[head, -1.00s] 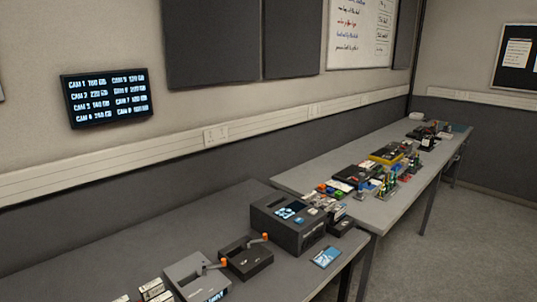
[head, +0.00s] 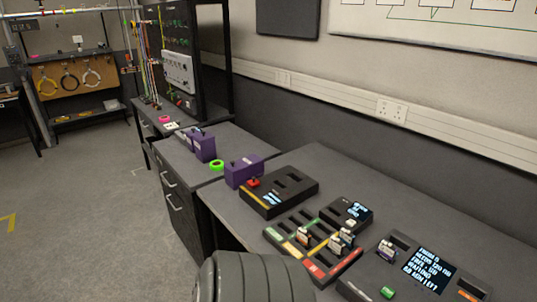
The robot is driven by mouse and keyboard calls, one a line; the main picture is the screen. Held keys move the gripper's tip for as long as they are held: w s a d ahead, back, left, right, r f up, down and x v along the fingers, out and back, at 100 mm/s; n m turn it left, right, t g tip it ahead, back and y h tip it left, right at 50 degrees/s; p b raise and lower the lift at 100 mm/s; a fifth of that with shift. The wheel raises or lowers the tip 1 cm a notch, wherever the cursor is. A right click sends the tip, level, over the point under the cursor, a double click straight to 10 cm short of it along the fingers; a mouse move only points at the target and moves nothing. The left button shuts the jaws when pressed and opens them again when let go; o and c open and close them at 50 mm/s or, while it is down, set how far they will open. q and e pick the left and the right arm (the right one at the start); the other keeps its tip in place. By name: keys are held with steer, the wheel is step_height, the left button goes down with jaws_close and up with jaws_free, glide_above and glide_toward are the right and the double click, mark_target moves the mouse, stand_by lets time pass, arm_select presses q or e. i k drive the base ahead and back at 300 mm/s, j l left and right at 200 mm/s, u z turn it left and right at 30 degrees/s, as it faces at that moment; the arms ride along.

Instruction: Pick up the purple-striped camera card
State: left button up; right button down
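Several small upright cards sit in a black slotted tray with coloured edge strips (head: 318,268) at the lower centre right. One pale card (head: 303,236) stands in the left part of the tray, and a close group of cards (head: 341,241) stands further right. Another card with a purplish face (head: 387,250) stands in a dark device with a lit text screen (head: 352,287) at the lower right. The stripes are too small to tell for certain which card is purple-striped. Neither of my grippers shows.
A black slotted box with a red button (head: 280,208) stands behind the tray. Purple boxes (head: 244,171) and a green ring (head: 216,165) lie farther left. A dark ribbed shape (head: 262,279), probably part of my arm, covers the table's near edge. Floor on the left is clear.

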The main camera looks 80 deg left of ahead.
mark_target(388, 253)
steer(key=u, duration=2.2)
